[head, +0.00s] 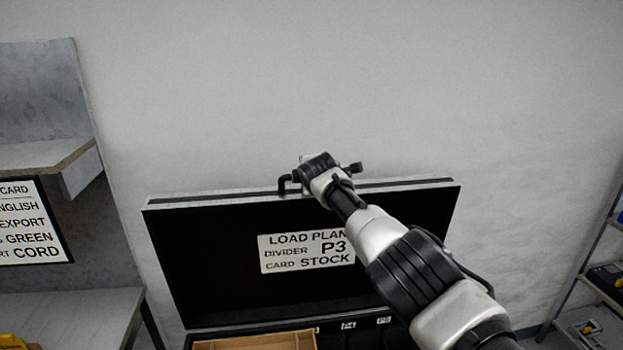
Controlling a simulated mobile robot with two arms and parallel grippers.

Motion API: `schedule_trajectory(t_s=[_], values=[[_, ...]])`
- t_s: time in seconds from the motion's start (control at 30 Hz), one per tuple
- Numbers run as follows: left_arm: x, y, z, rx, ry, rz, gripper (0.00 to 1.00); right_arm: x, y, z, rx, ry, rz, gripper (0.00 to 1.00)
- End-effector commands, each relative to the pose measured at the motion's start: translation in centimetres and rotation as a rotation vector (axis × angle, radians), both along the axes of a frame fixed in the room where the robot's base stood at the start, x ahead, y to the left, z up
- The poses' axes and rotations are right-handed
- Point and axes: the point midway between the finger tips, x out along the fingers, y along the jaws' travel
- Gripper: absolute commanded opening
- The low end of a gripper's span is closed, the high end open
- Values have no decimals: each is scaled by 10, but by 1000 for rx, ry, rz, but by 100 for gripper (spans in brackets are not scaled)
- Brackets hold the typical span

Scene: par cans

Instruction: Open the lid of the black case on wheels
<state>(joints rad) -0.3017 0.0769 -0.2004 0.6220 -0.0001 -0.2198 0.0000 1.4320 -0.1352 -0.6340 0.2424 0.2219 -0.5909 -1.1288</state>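The black case's lid (210,255) stands raised, its dark inner side facing me. A white label (305,252) on it reads "LOAD PLAN", "DIVIDER P3", "CARD STOCK". The open case body (375,340) shows below, cut off by the bottom of the view; its wheels are out of view. My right gripper (318,172) is at the middle of the lid's upper edge, beside a small dark hook-shaped part (286,184). I cannot tell whether its fingers hold that edge. My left gripper is not in view.
A cardboard-coloured box or divider (255,342) shows inside the case, near slots marked P4 and P5. A grey shelf unit with a sign (30,222) stands at left. A metal rack (600,285) stands at right. A bare wall (400,80) is behind the lid.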

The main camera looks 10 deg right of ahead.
Motion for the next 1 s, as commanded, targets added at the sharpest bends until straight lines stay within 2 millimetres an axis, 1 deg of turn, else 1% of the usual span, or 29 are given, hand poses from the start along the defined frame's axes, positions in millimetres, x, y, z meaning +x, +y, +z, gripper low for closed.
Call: schedule_trajectory(t_s=[0.07, 0.2, 0.23, 0.37, 0.4, 0.6, 0.83, 1.0], values=[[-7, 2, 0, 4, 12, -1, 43, 0, -1, -2, -1, 4, -2, 0], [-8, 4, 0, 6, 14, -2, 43, 0, -1, -2, -1, 4, -2, 0], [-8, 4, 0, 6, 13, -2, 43, 0, -1, -2, -1, 4, -2, 22], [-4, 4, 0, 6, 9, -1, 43, 0, -1, -1, -2, 3, -1, 42], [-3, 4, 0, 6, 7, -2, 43, 0, -1, -1, -2, 2, -1, 44], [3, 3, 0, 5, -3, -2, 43, 0, 0, 0, -1, 0, 0, 44], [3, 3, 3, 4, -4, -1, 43, -1, -1, 3, -1, -2, 0, 44], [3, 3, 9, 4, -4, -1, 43, -6, -2, 8, 2, -2, -1, 44]])
